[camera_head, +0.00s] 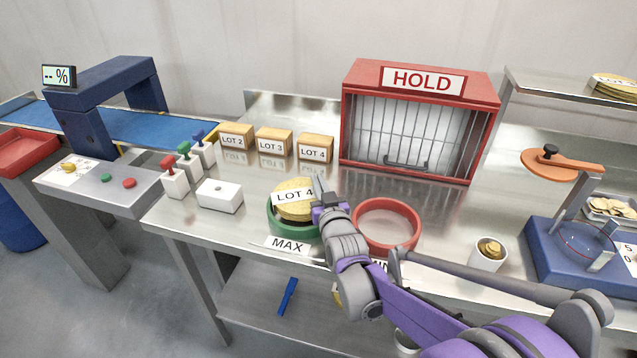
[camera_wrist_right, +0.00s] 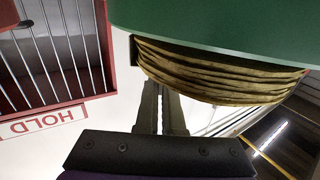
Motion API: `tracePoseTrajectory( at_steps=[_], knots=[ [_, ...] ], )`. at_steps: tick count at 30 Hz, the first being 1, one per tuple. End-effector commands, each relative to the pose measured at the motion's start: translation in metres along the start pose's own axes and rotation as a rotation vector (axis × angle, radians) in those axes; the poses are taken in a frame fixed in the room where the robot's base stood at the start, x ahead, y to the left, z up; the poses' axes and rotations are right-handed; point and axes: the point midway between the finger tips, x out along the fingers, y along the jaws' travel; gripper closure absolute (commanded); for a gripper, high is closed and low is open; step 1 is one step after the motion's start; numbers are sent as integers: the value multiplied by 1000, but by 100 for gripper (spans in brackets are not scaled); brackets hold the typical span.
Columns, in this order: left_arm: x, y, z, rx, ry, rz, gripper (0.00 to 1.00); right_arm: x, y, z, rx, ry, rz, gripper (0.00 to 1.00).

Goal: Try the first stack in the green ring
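A stack of yellow chips (camera_head: 291,187) with a white LOT label, whose number I cannot read surely, is over the green ring (camera_head: 289,231). Part of the ring's dark inside shows below the stack. My right gripper (camera_head: 323,197) is at the stack's right side. In the right wrist view, which is upside down, the stack's layered edge (camera_wrist_right: 215,75) stands out from the green ring (camera_wrist_right: 225,25). The gripper's fingers (camera_wrist_right: 161,105) are close together there, their tips hidden at the stack. My left gripper is out of view.
A red ring (camera_head: 417,232) lies just right of the green one. Boxes (camera_head: 274,142) with lot labels stand behind, beside the red HOLD cage (camera_head: 485,150). A white cup (camera_head: 488,264) and blue device (camera_head: 540,270) are to the right. A white block (camera_head: 219,196) is to the left.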

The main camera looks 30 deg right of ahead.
Motion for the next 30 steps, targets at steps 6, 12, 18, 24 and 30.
tracePoseTrajectory(
  at_steps=[6,12,18,24,30],
  knots=[
    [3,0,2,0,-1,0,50,0,0,4,0,1,0,100],
    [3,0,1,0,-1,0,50,0,0,4,0,1,0,66],
    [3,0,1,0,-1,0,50,0,0,4,0,0,0,60],
    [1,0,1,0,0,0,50,0,0,-1,0,0,0,60],
    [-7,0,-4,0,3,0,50,0,0,-34,0,1,0,60]
  ],
)
